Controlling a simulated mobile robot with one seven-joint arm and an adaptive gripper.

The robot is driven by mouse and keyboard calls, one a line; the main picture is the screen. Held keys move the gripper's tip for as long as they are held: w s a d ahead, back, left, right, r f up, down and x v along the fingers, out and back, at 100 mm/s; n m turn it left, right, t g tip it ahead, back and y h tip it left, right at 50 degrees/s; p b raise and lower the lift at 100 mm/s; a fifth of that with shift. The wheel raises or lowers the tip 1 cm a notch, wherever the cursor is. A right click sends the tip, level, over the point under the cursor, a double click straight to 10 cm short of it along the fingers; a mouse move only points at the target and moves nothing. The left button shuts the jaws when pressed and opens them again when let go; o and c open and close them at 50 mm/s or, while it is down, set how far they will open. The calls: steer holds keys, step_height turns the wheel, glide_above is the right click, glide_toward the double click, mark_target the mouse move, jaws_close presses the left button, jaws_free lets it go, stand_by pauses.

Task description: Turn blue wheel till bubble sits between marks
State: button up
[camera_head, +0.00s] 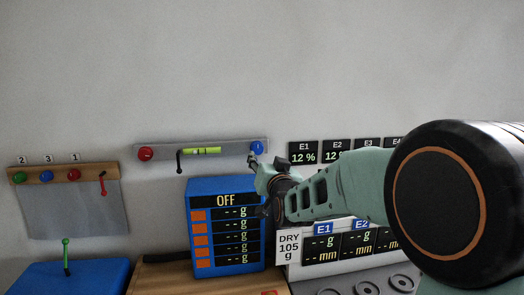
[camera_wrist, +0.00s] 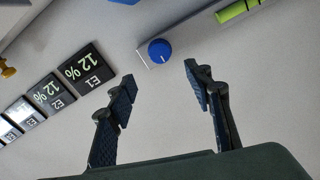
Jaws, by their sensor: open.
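The blue wheel (camera_head: 257,148) is at the right end of a grey wall bar (camera_head: 226,146). It also shows in the wrist view (camera_wrist: 160,51), a round knob with a white mark, on the bar's end plate. A yellow-green bubble vial (camera_head: 202,151) is on the bar's middle; its end shows at the top right of the wrist view (camera_wrist: 236,10). The bubble and marks are too small to tell. My gripper (camera_head: 253,159) is open and empty, just below the wheel in the head view. In the wrist view its fingers (camera_wrist: 160,75) are apart, with the wheel beyond and between them, not touched.
A red knob (camera_head: 146,154) and a black lever (camera_head: 179,162) are on the bar's left part. A blue readout box marked OFF (camera_head: 225,183) stands below. E1 and E2 panels (camera_head: 303,152) are right of the wheel. The wall above is clear.

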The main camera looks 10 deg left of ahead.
mark_target(258, 148)
steer(key=p+x, duration=0.2)
steer(key=x, duration=0.8)
steer(key=shift+w+a, duration=0.1)
steer(key=shift+w, duration=0.1)
steer(key=c, duration=1.2)
